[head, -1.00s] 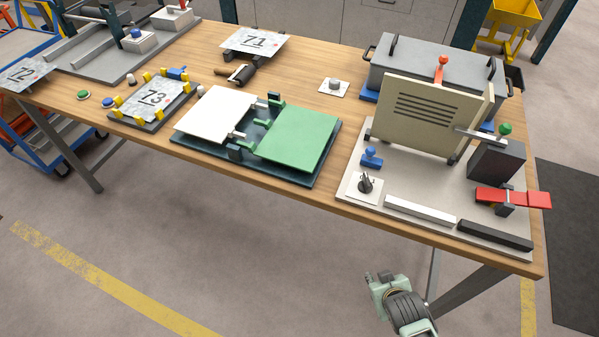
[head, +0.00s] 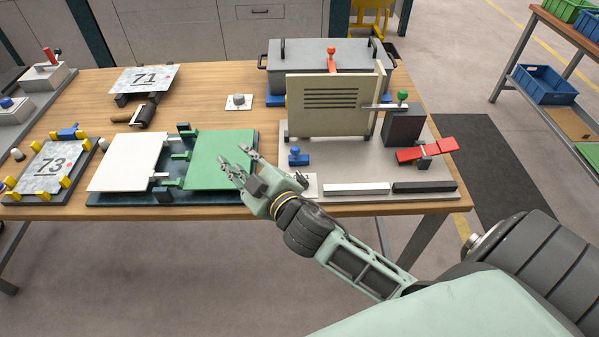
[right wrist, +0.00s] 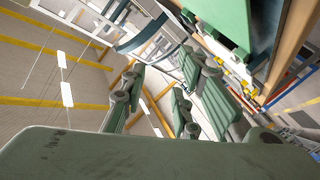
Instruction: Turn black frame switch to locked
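The white plate (head: 311,188) that carries a small black switch sits at the front left of the grey base board. In the head view my right wrist covers most of this plate, and the switch's setting cannot be made out. My right gripper (head: 239,161) is over the front of the table, in front of the green panel (head: 221,158), its fingers pointing left and away. Its fingers are apart with nothing between them. The right wrist view shows the spread fingers (right wrist: 160,100) and no switch. My left gripper is not in view.
The grey base board (head: 345,169) also carries a beige slotted panel (head: 331,106), a blue knob (head: 297,157), a red handle (head: 428,150) and a dark block (head: 402,126). A grey lidded box (head: 330,78) stands behind. A white panel (head: 128,162) lies left of the green one.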

